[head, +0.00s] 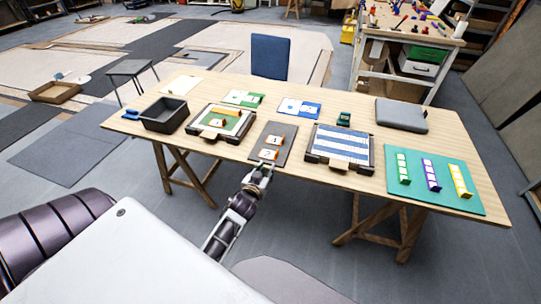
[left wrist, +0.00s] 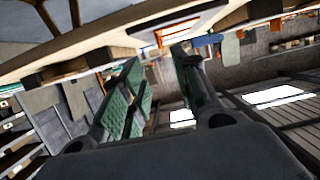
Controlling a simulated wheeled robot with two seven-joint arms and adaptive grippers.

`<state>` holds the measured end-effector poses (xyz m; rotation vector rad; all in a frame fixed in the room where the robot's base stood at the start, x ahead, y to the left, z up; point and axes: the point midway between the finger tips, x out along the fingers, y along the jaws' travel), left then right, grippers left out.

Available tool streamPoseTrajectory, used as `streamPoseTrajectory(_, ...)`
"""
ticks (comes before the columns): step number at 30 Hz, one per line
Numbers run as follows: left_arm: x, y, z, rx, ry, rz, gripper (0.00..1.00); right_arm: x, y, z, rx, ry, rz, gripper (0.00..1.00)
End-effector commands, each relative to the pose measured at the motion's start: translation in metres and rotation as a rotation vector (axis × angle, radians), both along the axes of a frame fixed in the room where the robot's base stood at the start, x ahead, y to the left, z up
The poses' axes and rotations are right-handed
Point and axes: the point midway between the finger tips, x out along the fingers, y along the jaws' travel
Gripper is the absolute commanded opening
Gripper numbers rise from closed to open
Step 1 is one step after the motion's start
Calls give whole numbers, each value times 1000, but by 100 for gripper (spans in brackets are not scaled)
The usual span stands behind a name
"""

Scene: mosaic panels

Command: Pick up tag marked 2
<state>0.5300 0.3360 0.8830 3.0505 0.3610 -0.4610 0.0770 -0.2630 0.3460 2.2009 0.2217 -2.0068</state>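The tag marked 2 (head: 267,154) is white with an orange edge. It lies on the front part of a dark grey mat (head: 284,131), near the table's front edge. A similar tag marked 1 (head: 273,140) lies just behind it. My left gripper (head: 262,167) is at the table's front edge, just in front of the tag marked 2. The left wrist view shows its two green-padded fingers (left wrist: 160,90) spread apart with nothing gripped between them. A white and orange piece (left wrist: 174,32) shows beyond the fingers; its mark cannot be read. My right gripper is not in view.
A green-and-tan panel (head: 235,128) lies left of the mat and a blue-and-white striped panel (head: 343,133) lies right. A dark bin (head: 165,115) stands at the left. A green board (head: 461,200) with several coloured pieces lies at the right. Bare wood (head: 270,89) shows behind.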

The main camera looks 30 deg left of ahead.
Motion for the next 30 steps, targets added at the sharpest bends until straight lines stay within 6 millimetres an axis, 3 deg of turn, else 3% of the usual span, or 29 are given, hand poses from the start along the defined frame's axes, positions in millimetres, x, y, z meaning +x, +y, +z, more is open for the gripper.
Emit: streamPoseTrajectory(30, 74, 18, -22, 1, -1, 0, 30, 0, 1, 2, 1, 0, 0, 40)
